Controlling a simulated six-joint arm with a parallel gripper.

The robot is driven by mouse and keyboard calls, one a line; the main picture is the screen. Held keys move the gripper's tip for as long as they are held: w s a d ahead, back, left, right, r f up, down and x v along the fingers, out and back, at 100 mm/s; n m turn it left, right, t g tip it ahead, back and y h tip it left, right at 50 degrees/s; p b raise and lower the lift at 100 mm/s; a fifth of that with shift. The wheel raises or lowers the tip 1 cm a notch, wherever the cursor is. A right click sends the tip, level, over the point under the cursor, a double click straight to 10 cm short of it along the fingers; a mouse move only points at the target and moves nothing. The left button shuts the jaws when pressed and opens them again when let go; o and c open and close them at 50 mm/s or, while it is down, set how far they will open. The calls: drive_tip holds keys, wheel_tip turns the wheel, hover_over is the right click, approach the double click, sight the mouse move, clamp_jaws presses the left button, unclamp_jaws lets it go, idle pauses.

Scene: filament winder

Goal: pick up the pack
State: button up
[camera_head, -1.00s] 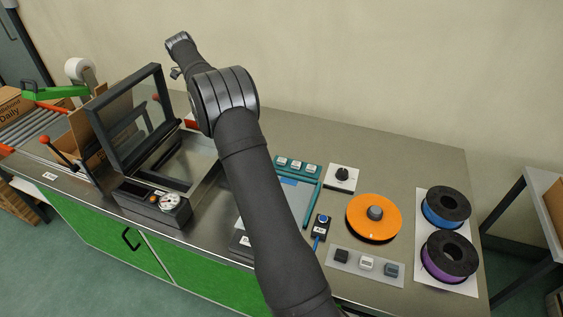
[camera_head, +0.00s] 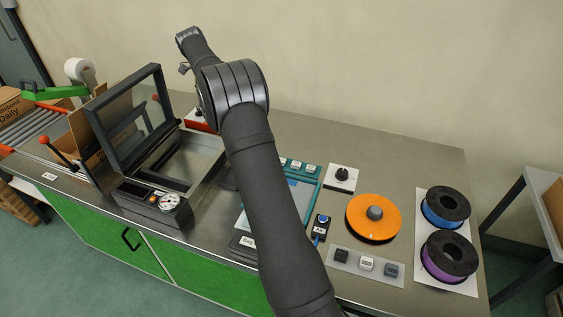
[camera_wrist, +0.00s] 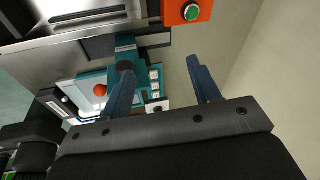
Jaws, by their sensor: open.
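I cannot make out a pack for certain in either view. My gripper (camera_wrist: 163,85) is open in the wrist view, its two blue-grey fingers apart with nothing seen between them. It is above the bench, over the area of a teal machine (camera_wrist: 90,84). In the head view my dark arm crosses the middle of the bench, and I cannot make out the fingers there. The arm hides part of the teal machine (camera_head: 305,205).
A sealer with its framed lid (camera_head: 158,80) raised stands at the left. A red box with a green button (camera_wrist: 182,14) stands near the wall. An orange disc (camera_head: 364,221), a blue spool (camera_head: 432,215) and a purple spool (camera_head: 435,269) are at the right. The back-right bench is clear.

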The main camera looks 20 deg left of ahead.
drive_tip(key=w+d+f+m+g+y, duration=0.1)
drive_tip(key=d, duration=0.9)
drive_tip(key=w+d+f+m+g+y, duration=0.1)
drive_tip(key=d+f+g, duration=0.1)
drive_tip(key=d, duration=0.8)
wheel_tip(320, 180, down, 11)
drive_tip(key=shift+f, duration=0.2)
drive_tip(key=shift+w+d+f, duration=0.1)
drive_tip(key=shift+f, duration=1.45)
drive_tip(key=shift+d+f, duration=0.1)
drive_tip(key=shift+f, duration=1.45)
drive_tip(key=c, duration=1)
